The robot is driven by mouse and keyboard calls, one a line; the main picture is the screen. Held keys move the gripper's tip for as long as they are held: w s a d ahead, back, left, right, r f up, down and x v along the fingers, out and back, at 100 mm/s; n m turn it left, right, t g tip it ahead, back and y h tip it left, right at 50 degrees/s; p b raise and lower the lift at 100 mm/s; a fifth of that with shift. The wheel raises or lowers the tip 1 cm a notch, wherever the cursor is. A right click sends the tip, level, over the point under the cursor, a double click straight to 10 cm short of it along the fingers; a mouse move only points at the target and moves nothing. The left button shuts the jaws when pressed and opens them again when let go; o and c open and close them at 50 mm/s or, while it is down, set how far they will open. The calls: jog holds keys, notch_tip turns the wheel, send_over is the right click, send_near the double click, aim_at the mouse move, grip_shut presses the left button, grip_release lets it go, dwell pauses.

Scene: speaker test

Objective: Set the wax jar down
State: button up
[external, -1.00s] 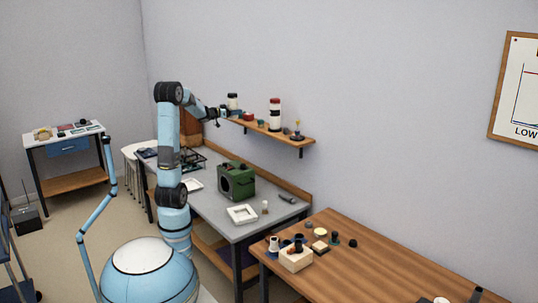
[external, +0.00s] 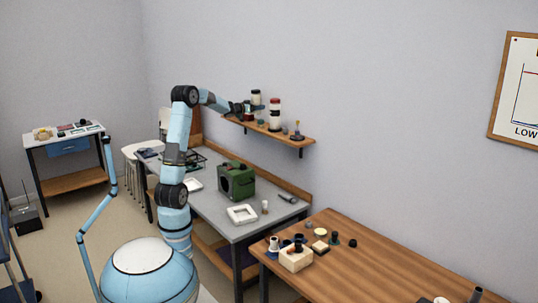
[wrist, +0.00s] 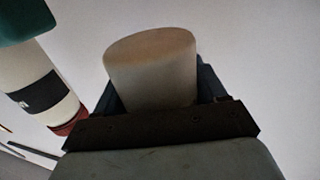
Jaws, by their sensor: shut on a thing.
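My gripper (external: 255,106) is at the wall shelf (external: 290,136), near its left part. It is shut on the wax jar (external: 256,96), a small pale cylinder with a dark top in the external view. In the wrist view the jar (wrist: 152,72) shows as a plain pale cylinder between the two dark fingers, its lower part hidden by the gripper. The jar appears raised above the shelf items; I cannot tell whether it touches anything.
A taller red, white and dark container (external: 275,114) stands right of the jar. A small stand (external: 297,131) is at the shelf's right end. A red-topped item (external: 249,115) is near the gripper. Below are a green box (external: 236,181) and white tray (external: 242,214) on the grey bench.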

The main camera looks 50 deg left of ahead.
jog(key=shift+w+f, duration=0.1)
jog(key=shift+f, duration=1.3)
jog(key=f, duration=0.3)
jog(key=shift+w+d+f, duration=0.1)
jog(key=shift+w+f, duration=0.1)
jog(key=shift+w, duration=0.1)
jog(key=shift+w+f, duration=0.25)
jog(key=shift+s+r, duration=0.1)
jog(key=shift+s, duration=0.05)
jog(key=o, duration=1.7)
jog(key=shift+f, duration=0.2)
jog(key=shift+o, duration=0.2)
